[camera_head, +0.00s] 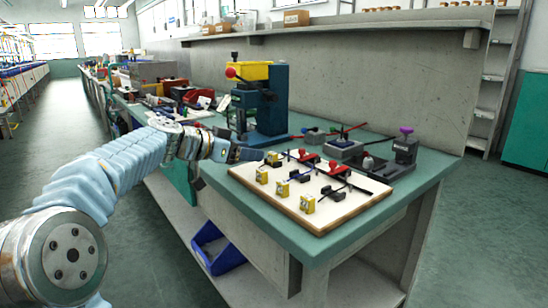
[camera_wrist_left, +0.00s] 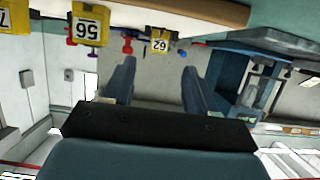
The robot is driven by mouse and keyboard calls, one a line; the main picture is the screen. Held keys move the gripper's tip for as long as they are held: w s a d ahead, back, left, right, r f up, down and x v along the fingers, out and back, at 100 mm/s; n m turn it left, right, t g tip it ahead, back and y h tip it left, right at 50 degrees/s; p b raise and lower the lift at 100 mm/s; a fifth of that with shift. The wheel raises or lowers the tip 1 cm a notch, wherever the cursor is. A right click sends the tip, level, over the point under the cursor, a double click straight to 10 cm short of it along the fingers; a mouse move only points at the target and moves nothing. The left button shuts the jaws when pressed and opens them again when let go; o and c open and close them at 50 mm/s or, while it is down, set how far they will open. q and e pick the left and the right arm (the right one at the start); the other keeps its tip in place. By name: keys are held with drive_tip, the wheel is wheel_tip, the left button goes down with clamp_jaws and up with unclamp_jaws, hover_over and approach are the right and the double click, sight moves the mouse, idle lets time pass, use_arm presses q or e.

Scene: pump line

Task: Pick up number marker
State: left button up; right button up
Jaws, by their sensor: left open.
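Several yellow number markers stand on a pale board with a wooden edge (camera_head: 325,226) on the bench. In the head view, three form a row along its near side: one (camera_head: 262,176), a middle one (camera_head: 282,188) and the nearest (camera_head: 307,204); another yellow piece (camera_head: 271,158) sits at the far end. My left gripper (camera_head: 244,153) is open and empty beside the board's far left end. In the left wrist view, my open fingers (camera_wrist_left: 158,88) point toward a marker (camera_wrist_left: 160,45), apart from it. A larger marker (camera_wrist_left: 88,24) appears to its left. My right gripper is not in view.
A blue-and-yellow press (camera_head: 264,98) stands behind my left gripper. Grey fixtures, one with a purple knob (camera_head: 405,148), stand behind the board. Red and black pieces (camera_head: 338,168) occupy the board. A blue bin (camera_head: 217,250) sits on the lower shelf.

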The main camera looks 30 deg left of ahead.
sight(273, 153)
use_arm(q)
drive_tip(key=x, duration=0.1)
drive_tip(key=p+x, duration=0.1)
drive_tip(key=x, duration=0.3)
drive_tip(key=shift+w+d+r, duration=0.15)
drive_tip(key=shift+d+r, duration=0.05)
drive_tip(key=shift+d, duration=0.05)
drive_tip(key=shift+w+d+f, duration=0.1)
drive_tip(key=shift+w+f, duration=0.1)
drive_tip(key=shift+w, duration=0.2)
clamp_jaws()
drive_tip(key=shift+r+p, duration=0.1)
drive_tip(key=shift+p, duration=0.2)
